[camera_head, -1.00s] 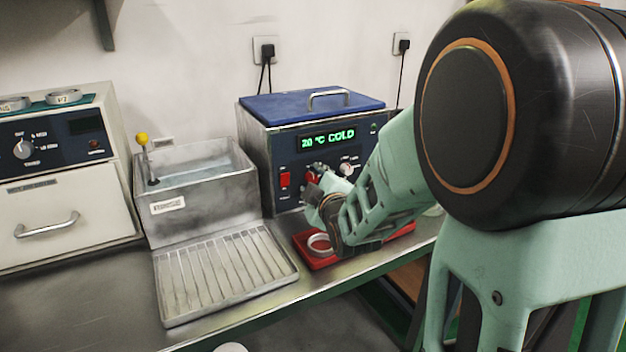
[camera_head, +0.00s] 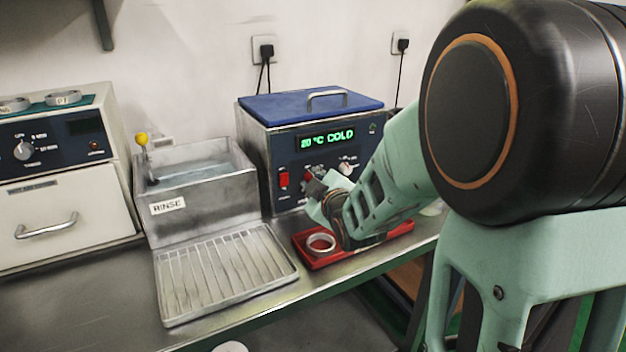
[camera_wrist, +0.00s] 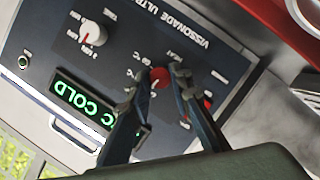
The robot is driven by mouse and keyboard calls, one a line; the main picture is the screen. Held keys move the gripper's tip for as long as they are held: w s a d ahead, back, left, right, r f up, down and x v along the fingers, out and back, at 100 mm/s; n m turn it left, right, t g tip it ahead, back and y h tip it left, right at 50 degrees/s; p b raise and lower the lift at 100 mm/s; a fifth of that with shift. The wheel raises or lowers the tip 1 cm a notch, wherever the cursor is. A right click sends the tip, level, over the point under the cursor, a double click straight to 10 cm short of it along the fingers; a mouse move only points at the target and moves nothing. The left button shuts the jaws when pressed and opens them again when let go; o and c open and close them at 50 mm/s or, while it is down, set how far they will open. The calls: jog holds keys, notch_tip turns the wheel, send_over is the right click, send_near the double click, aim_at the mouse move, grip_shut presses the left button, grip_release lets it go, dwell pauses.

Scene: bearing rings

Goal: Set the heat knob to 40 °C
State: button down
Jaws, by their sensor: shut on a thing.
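The heat knob (camera_wrist: 158,78) is red and sits on the dark front panel of the blue-lidded bath (camera_head: 283,144). In the wrist view my gripper (camera_wrist: 153,84) has one finger on each side of the knob and is shut on it. A sliver of the red knob (camera_head: 308,177) shows in the head view beside my gripper (camera_head: 320,187), which hides the rest. The green display (camera_head: 327,138) reads 20 °C COLD. Temperature marks around the knob are partly covered by the fingers and too small to read surely.
A white time knob (camera_head: 348,168) is right of the heat knob, and a red switch (camera_head: 283,180) is left of it. A red tray (camera_head: 312,262) with a metal ring (camera_head: 321,244) lies below my gripper. A rinse basin (camera_head: 168,206) stands left.

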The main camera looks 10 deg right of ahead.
jog(key=m+y+p, duration=0.1)
jog(key=m+p, duration=0.1)
jog(key=p, duration=0.1)
jog(key=m+g+y+p, duration=0.1)
jog(key=m+p, duration=0.1)
jog(key=p, duration=0.2)
jog(key=m+y+p, duration=0.1)
jog(key=m+p, duration=0.1)
jog(key=p, duration=0.2)
jog(key=shift+w+d+r+m+g, duration=0.15)
jog(key=shift+d+r+m+g, duration=0.1)
jog(key=shift+m+g, duration=0.15)
jog(key=shift+f+y, duration=0.1)
jog(key=shift+y, duration=0.2)
jog(key=c, duration=1.7)
grip_release()
jog(key=shift+c, duration=0.2)
jog(key=v, duration=1.2)
jog(key=shift+w, duration=0.15)
